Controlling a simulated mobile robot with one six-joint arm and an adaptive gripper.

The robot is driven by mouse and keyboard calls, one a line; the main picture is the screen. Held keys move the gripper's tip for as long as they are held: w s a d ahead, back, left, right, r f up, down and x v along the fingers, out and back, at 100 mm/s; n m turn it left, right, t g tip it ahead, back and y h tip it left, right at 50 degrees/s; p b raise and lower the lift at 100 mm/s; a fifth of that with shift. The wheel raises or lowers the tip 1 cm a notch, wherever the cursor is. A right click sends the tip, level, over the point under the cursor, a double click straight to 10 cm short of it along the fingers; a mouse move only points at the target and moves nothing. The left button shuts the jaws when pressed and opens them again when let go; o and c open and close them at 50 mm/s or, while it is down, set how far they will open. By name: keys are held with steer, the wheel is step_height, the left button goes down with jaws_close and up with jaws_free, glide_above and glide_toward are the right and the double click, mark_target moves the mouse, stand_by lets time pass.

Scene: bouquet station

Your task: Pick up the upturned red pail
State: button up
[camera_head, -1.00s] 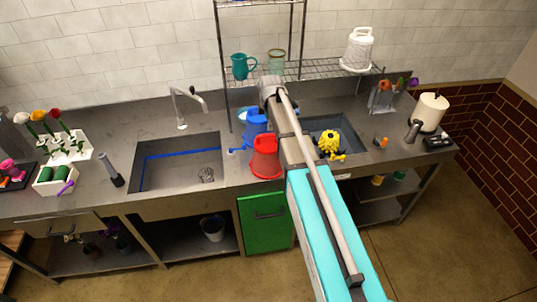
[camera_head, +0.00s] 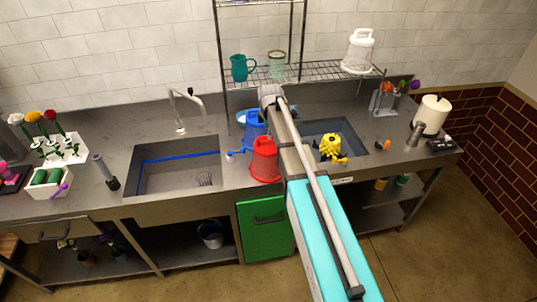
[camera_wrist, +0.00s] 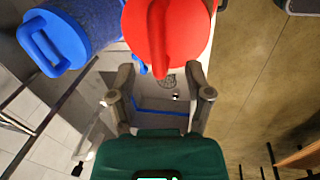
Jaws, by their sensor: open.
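In the wrist view the red pail (camera_wrist: 180,30) fills the top middle, just beyond my gripper (camera_wrist: 161,85). My gripper is open, its fingers apart. A red part of the pail juts down toward the gap between the fingers; I cannot tell whether they touch. The blue can (camera_wrist: 65,35) is at upper left.
A wire shelf (camera_head: 320,72) with a teal pitcher (camera_head: 240,68) and a white pail (camera_head: 359,50) rises behind. The left sink (camera_head: 178,165) is beside the red pail. A yellow watering can (camera_head: 330,147) is at the right sink.

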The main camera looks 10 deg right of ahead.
mark_target(267, 153)
steer(key=shift+f, duration=0.1)
steer(key=shift+w+d+f+b, duration=0.1)
steer(key=shift+w+f+b, duration=0.1)
steer(key=shift+f+b, duration=0.65)
steer(key=shift+w+d+f+b, duration=0.1)
steer(key=shift+w+f+b, duration=0.15)
steer(key=shift+f+b, duration=0.6)
steer(key=shift+w+f+b, duration=0.2)
steer(key=shift+f+b, duration=0.55)
steer(key=shift+b, duration=0.1)
steer(key=shift+c, duration=0.3)
jaws_close()
